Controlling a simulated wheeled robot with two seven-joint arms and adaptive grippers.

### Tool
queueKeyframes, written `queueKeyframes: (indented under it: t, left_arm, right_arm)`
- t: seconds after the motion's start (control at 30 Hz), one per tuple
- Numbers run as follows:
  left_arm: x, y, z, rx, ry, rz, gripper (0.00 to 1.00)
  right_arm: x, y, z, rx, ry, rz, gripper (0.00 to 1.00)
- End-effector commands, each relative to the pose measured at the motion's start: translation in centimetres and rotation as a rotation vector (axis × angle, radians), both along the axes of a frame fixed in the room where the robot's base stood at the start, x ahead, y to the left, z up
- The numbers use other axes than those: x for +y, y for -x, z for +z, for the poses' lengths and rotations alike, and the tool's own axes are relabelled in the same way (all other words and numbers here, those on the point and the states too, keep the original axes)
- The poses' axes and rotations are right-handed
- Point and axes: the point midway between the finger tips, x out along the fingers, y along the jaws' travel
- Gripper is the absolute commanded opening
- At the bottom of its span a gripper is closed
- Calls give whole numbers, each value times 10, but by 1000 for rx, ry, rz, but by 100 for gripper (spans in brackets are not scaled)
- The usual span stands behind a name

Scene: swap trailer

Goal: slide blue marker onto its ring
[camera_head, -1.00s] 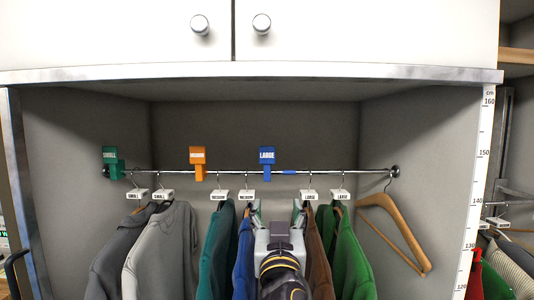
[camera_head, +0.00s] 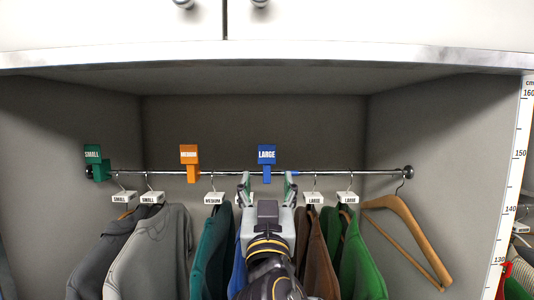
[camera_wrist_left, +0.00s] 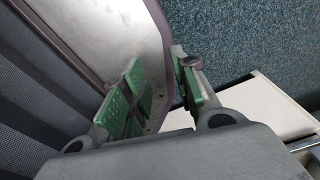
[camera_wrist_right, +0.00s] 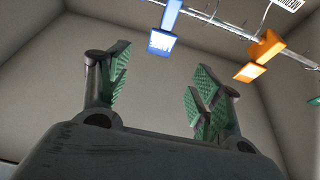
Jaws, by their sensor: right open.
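The blue marker (camera_head: 267,157), labelled LARGE, hangs upright on the chrome rail (camera_head: 340,172). A blue band (camera_head: 295,174) on the rail just right of it looks like its ring; a finger of my right gripper partly covers it. My right gripper (camera_head: 268,184) is open and empty, with one finger to each side of the marker's lower end. In the right wrist view the marker (camera_wrist_right: 162,41) shows beyond and above the gap between the open fingers (camera_wrist_right: 158,90). My left gripper (camera_wrist_left: 158,88) is open and empty, away from the rail.
An orange MEDIUM marker (camera_head: 189,158) and a green SMALL marker (camera_head: 95,160) are on the rail to the left. Tagged garments hang close on both sides of my right arm. A bare wooden hanger (camera_head: 405,230) hangs at the right end. A cabinet edge (camera_head: 300,57) runs above.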

Motion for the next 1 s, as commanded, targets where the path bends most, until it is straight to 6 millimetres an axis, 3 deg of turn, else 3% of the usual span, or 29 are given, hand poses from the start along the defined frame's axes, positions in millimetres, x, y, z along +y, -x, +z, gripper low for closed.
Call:
queueKeyframes:
  t: [0.37,1.0]
  left_arm:
    - [10,-2,8,-1,-10,-3,29]
    - [-1,-3,37,-4,1,-1,29]
  right_arm:
    - [0,-20,10,-1,2,-3,64]
    - [-1,-95,42,-1,2,-3,64]
